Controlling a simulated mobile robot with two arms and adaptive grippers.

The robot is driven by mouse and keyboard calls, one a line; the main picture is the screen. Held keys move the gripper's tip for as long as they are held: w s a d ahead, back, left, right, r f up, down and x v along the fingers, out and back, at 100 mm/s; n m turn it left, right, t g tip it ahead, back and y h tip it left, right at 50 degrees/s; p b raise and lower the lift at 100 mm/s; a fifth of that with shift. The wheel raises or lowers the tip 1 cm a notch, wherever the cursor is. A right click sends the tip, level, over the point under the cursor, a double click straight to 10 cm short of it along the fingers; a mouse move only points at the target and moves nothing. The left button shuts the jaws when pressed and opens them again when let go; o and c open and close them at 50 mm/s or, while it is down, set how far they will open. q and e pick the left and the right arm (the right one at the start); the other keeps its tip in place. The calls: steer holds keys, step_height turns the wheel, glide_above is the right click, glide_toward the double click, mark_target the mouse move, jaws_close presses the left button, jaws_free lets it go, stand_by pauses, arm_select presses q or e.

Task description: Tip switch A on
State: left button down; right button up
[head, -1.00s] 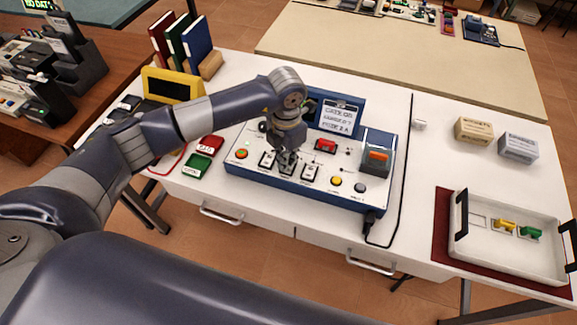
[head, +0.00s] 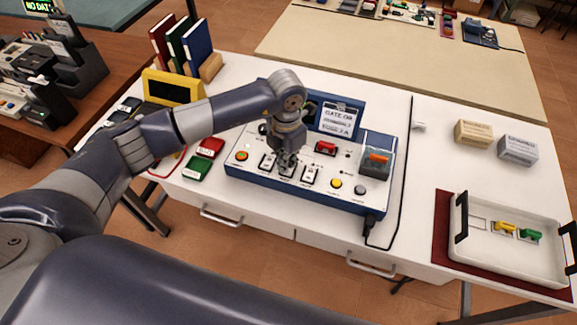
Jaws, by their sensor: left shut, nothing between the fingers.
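The blue and white switch panel (head: 243,171) stands on the white table. Three white rocker switches sit in a row on it: the left one (head: 267,161), a middle one (head: 286,168) partly behind the fingers, and the right one (head: 309,174). Their labels are too small to read, so I cannot tell which is switch A. My left gripper (head: 287,160) is shut and empty, pointing down at the middle rocker. I cannot tell whether it touches it. My right gripper is not in view.
A white tray (head: 500,262) stands at the right. Red (head: 210,146) and green (head: 196,168) boxes lie left of the panel.

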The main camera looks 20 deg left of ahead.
arm_select(q)
steer(key=shift+f+b, duration=0.55)
steer(key=shift+f, duration=0.1)
stand_by(0.4)
steer(key=shift+f+b, duration=0.3)
steer(key=shift+f, duration=0.05)
steer(key=shift+s+r, duration=0.1)
steer(key=shift+r, duration=0.05)
steer(key=shift+r+p, duration=0.65)
steer(key=shift+r, duration=0.2)
steer(key=shift+r+p, duration=1.35)
steer(key=shift+r, duration=1.2)
